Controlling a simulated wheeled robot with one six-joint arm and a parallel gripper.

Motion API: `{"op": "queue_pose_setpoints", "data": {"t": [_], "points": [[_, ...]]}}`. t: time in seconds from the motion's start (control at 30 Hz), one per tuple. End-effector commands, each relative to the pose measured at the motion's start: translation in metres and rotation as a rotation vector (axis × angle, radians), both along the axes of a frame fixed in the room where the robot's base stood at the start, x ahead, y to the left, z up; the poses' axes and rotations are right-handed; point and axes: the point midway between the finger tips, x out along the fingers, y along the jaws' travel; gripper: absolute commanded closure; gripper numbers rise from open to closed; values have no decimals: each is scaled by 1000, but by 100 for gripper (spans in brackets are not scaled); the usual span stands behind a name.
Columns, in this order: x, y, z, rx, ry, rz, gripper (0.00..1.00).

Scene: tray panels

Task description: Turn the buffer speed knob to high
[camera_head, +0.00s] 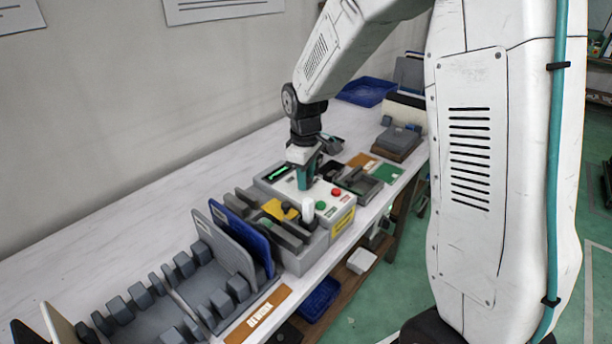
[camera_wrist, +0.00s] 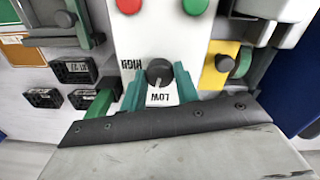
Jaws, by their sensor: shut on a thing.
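The speed knob (camera_wrist: 159,69) is a dark round dial on the white face of the control panel (camera_wrist: 128,42), seen in the wrist view. HIGH and LOW are printed beside it, upside down in this view, with HIGH at its left and LOW below it. A pale pointer mark on the knob faces down towards LOW. My gripper (camera_wrist: 159,78) has its green fingers on either side of the knob and is shut on it. In the head view my gripper (camera_head: 304,181) reaches straight down onto the panel and hides the knob.
A red button (camera_head: 336,192) and a green button (camera_head: 320,205) sit close to my gripper on the panel. A slotted rack with a blue board (camera_head: 248,236) stands at the left. A grey tray (camera_head: 360,184) is at the right. The bench (camera_head: 130,215) is clear along the wall.

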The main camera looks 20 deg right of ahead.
Motion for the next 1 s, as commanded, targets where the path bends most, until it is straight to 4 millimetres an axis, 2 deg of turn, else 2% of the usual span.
{"op": "queue_pose_setpoints", "data": {"t": [1.0], "points": [[2,0,1,0,-2,-957,92]]}}
